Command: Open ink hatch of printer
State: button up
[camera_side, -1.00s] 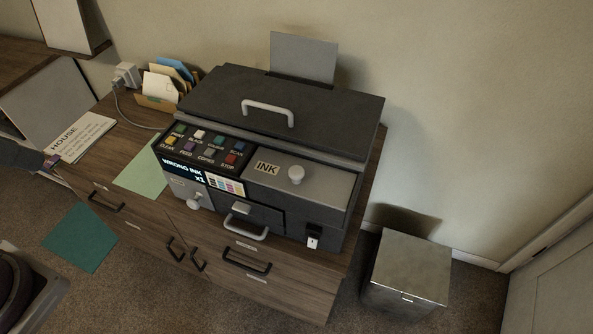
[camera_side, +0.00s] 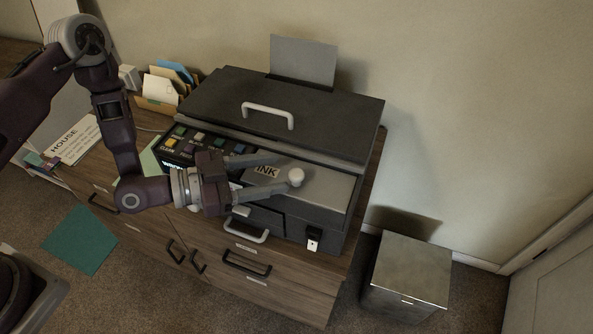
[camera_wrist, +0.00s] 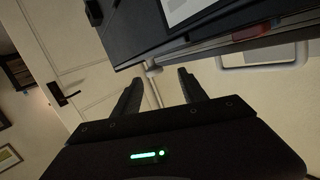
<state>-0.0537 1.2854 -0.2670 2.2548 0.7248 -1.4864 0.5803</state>
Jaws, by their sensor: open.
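The black printer (camera_side: 300,118) stands on the wooden cabinet. Its grey ink hatch (camera_side: 325,187), labelled INK, lies flat and closed at the front right. A pale round knob (camera_side: 296,177) stands up from the hatch. My gripper (camera_side: 288,171) reaches in from the left over the control panel, its two fingers spread and its tips by the knob. My gripper and wrist hide the printer's screen and part of the buttons.
A large lid with a grey handle (camera_side: 268,115) lies behind the hatch, with a paper sheet (camera_side: 303,60) upright at the back. Drawer handles (camera_side: 246,232) project at the front. A metal bin (camera_side: 407,270) stands on the floor at right. The space right of the printer is clear.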

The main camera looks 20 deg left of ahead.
aim_at(296, 173)
jog(key=w+d, duration=0.1)
jog(key=w+d+n+t, duration=0.1)
jog(key=d, duration=0.1)
jog(key=w+d+f+n+t, duration=0.1)
jog(key=shift+d+h, duration=0.3)
jog(key=shift+h, duration=0.1)
jog(key=shift+s, duration=0.1)
grip_shut()
dwell(1.3)
